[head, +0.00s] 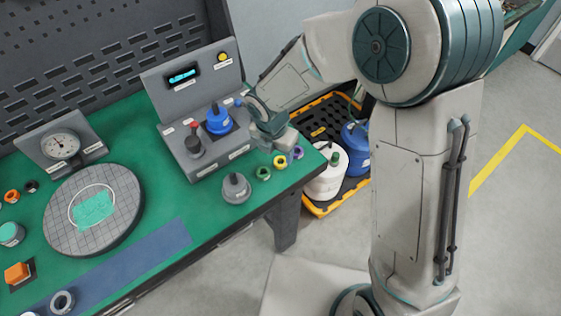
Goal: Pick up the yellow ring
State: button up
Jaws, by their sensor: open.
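The yellow ring (280,166) lies on the green bench mat near the bench's right end. It sits in a short row between a green ring (263,177) and a purple ring (298,156). My gripper (272,147) is low over the bench, just behind and slightly left of the yellow ring in the picture. Its jaws are open, and it appears apart from the ring. The fingertips are small and partly hidden by the gripper body.
A grey test station (205,160) with a blue-topped part stands left of my gripper. A grey cylindrical part (236,189) stands left of the rings. The bench edge is close on the right, with jugs (329,180) on a floor tray beyond.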

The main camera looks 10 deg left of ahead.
aim_at(281, 163)
jog(key=shift+w+d+f, duration=0.1)
jog(key=shift+w+f, duration=0.15)
jog(key=shift+f, duration=0.6)
jog(key=shift+w+d+f, duration=0.1)
jog(key=shift+w+f, duration=0.1)
jog(key=shift+f, duration=0.65)
jog(key=shift+w+d+f, duration=0.1)
jog(key=shift+w+f, duration=0.15)
jog(key=shift+f, duration=0.6)
jog(key=c, duration=1)
